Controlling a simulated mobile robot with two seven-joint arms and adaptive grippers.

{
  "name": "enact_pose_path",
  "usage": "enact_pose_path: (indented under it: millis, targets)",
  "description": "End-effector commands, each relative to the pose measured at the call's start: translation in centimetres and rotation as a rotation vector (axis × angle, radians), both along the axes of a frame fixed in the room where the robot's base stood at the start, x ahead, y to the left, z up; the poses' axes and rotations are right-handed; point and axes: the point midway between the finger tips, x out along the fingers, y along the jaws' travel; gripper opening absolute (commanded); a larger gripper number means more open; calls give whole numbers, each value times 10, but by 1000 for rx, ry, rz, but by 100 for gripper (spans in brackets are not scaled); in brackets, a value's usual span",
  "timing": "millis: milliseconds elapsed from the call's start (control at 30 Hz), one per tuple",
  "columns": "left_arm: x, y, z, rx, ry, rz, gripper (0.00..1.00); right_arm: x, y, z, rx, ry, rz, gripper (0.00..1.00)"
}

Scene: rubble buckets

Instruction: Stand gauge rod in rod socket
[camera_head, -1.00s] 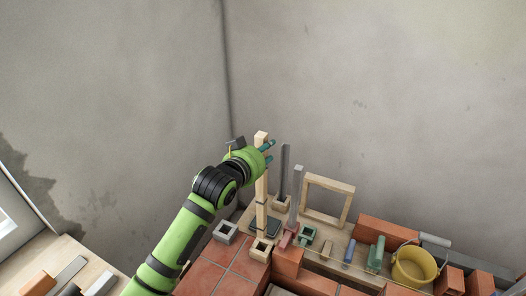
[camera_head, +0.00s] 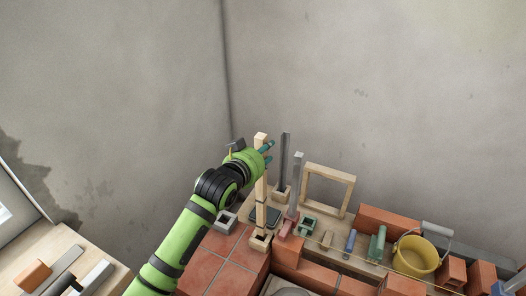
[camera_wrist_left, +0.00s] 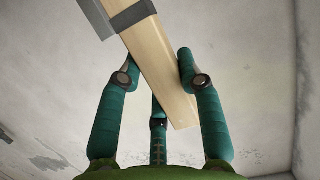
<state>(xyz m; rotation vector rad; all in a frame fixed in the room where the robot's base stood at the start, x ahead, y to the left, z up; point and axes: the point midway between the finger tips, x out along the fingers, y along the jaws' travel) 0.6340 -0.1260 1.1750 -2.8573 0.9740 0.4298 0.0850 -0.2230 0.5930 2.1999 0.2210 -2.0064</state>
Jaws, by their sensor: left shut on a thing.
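The gauge rod (camera_head: 261,190) is a long pale wooden bar with a dark band low on it. It stands about upright in my left gripper (camera_head: 268,151), whose teal fingers are shut on it near its top. In the left wrist view the rod (camera_wrist_left: 160,65) runs between the teal fingers (camera_wrist_left: 160,85), with a grey band. The rod's lower end is at the opening of a pale wooden socket (camera_head: 260,243) on the tiled corner. I cannot tell whether the end is inside or just above it. My right gripper is out of view.
A dark rod (camera_head: 284,160) and a light grey rod (camera_head: 297,180) stand close on the right. A wooden frame (camera_head: 346,198), a grey hollow block (camera_head: 226,222), a green socket (camera_head: 307,226), bricks (camera_head: 385,222) and a yellow bucket (camera_head: 415,258) crowd the worktop.

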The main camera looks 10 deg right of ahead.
Motion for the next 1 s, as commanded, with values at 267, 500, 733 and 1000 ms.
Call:
enact_pose_path:
  millis: [267,500,733,1000]
  targets:
    - [0,0,-2,-1,-1,0,0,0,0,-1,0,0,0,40]
    - [0,0,-7,-1,-1,0,0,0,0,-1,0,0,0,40]
    - [0,0,-7,-1,-2,0,0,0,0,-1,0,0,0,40]
    - [0,0,-8,-1,-2,0,0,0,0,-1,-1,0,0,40]
